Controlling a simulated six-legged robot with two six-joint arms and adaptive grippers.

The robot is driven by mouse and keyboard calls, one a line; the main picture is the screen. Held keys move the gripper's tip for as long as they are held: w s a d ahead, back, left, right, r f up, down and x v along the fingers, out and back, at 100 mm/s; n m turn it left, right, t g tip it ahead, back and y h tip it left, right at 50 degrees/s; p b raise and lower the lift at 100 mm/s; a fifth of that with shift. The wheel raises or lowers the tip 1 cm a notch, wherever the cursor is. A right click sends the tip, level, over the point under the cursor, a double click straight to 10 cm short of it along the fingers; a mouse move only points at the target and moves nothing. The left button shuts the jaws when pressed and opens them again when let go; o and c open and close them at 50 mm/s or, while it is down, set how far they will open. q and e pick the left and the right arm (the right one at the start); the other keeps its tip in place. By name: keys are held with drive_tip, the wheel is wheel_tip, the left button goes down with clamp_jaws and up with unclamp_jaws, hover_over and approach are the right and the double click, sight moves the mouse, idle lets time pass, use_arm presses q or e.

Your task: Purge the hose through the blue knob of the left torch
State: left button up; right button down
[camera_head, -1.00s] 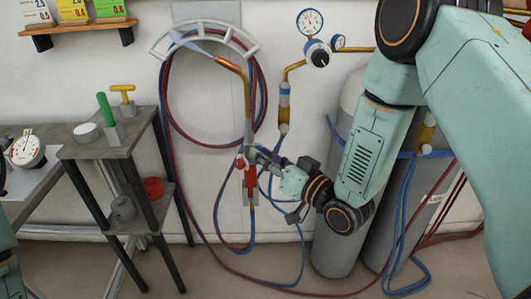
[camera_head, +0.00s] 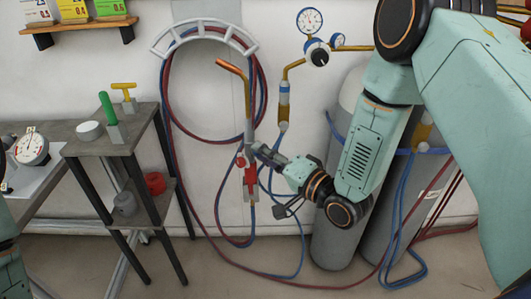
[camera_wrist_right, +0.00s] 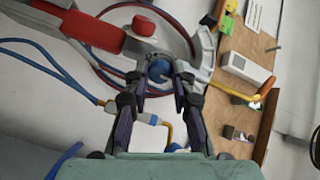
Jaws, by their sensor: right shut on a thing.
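The left torch (camera_head: 250,180) hangs upright at the wall, with a red handle, a grey tube and a copper tip (camera_head: 230,67). Its red handle runs across the top left of the right wrist view (camera_wrist_right: 85,30). A red knob (camera_head: 240,162) sits on its left side. My right gripper (camera_head: 260,152) is at the torch's right side. In the right wrist view its fingers are closed around the blue knob (camera_wrist_right: 159,70); the head view hides that knob behind the fingers. No stream shows at the copper tip. My left gripper is out of view.
Red and blue hoses (camera_head: 170,110) hang on a white curved rack (camera_head: 205,32) and trail to the floor. A gauge (camera_head: 310,21) and grey cylinders (camera_head: 335,235) stand to the right. A grey shelf stand (camera_head: 90,147) stands to the left.

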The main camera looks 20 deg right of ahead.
drive_tip(key=shift+m, duration=0.3)
idle(0.4)
drive_tip(key=c, duration=1.1)
unclamp_jaws()
drive_tip(key=shift+v, duration=6)
